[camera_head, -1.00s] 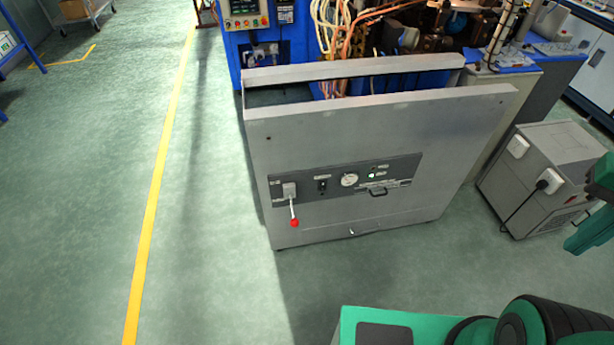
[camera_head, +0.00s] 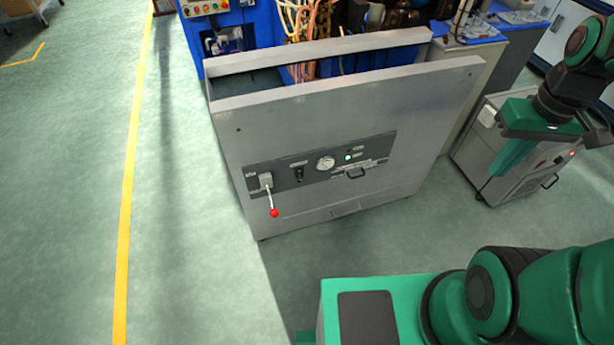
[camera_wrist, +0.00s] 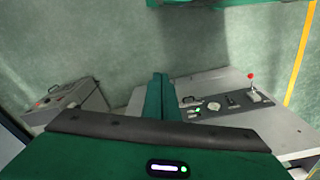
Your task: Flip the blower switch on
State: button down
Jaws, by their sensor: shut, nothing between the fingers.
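The grey cabinet (camera_head: 350,110) has a dark control panel (camera_head: 285,182) on its front. The panel carries a small black switch (camera_head: 299,173), a round white gauge (camera_head: 325,163), a lit lamp (camera_head: 348,157) and a lever with a red knob (camera_head: 274,212). The labels are too small to read, so I cannot tell which control is the blower's. My gripper (camera_head: 488,195) is shut and empty, right of the cabinet and apart from the panel. In the wrist view its closed fingers (camera_wrist: 158,82) stand beside the panel, and the black switch (camera_wrist: 232,100) shows to their right.
A grey box unit (camera_head: 535,175) stands on the floor at the right, partly behind my arm. A blue machine (camera_head: 265,25) with cables and pipes is behind the cabinet. The green floor is open in front and left, with a yellow line (camera_head: 128,190).

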jog(key=w+a+f+n+t+y, duration=0.2)
jog(key=w+a+f+n, duration=1.2)
jog(key=w, duration=0.4)
jog(key=w+a+f+n+t+y, duration=0.1)
jog(key=w+a+f+n+y, duration=0.2)
jog(key=a+f, duration=1.4)
jog(key=a+n+y, duration=0.1)
jog(key=n, duration=0.3)
jog(key=shift+w+a+f+n, duration=0.15)
jog(key=shift+f+n, duration=0.05)
jog(key=shift+n, duration=0.1)
